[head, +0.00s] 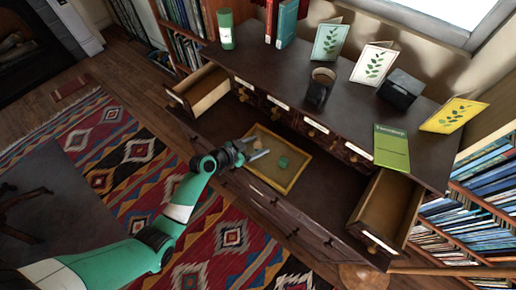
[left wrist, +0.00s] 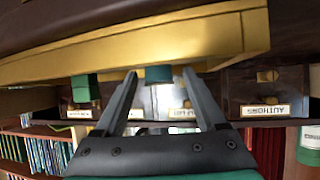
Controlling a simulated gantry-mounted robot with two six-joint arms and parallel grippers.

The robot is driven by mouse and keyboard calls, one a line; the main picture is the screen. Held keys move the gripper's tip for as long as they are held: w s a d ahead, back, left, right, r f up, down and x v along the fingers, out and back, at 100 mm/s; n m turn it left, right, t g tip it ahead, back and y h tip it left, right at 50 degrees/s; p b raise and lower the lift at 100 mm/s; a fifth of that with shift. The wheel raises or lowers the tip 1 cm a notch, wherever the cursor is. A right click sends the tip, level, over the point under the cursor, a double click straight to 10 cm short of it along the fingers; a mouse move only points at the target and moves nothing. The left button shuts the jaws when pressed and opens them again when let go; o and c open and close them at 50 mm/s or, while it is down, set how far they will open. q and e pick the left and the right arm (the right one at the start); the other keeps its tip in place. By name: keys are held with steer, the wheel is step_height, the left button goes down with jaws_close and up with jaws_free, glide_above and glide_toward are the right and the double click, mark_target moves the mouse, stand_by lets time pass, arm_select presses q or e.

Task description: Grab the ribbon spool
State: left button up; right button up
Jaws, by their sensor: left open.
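A small teal-green piece (head: 283,162), which looks like the ribbon spool, sits in a shallow yellow tray (head: 291,183) on the lower ledge of the dark cabinet. My left gripper (head: 262,151) is open at the tray's left part, its fingers apart from the teal piece. In the left wrist view, which looks upside down, a teal piece (left wrist: 158,74) shows beyond and between the two open fingers. A green block (left wrist: 85,88) shows further left there; I cannot tell which object it is. A small tan piece (head: 259,160) lies by the fingers. My right gripper is not in view.
Open drawers stick out at the left (head: 203,91) and right (head: 387,208). The cabinet top holds a dark cup (head: 320,86), a black box (head: 400,90), cards and a green booklet (head: 392,148) at its front edge. Bookshelves stand at the right.

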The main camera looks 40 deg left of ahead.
arm_select(q)
steer(key=shift+w+f, duration=0.2)
steer(key=shift+w, duration=0.15)
steer(key=shift+s+d, duration=0.1)
jaws_close()
steer(key=shift+r, duration=0.1)
steer(key=shift+r+p, duration=0.25)
steer(key=shift+p, duration=0.05)
step_height(320, 180, up, 3)
steer(key=shift+f+p, duration=0.2)
steer(key=shift+p, duration=0.65)
steer(key=s+d+r+p, duration=0.2)
steer(key=d+r+p, duration=0.2)
steer(key=d+r, duration=0.1)
steer(key=s+d+r+p, duration=0.3)
steer(key=d+r+p, duration=0.1)
steer(key=d, duration=0.3)
steer(key=shift+s+d+r, duration=0.35)
steer(key=shift+d, duration=0.05)
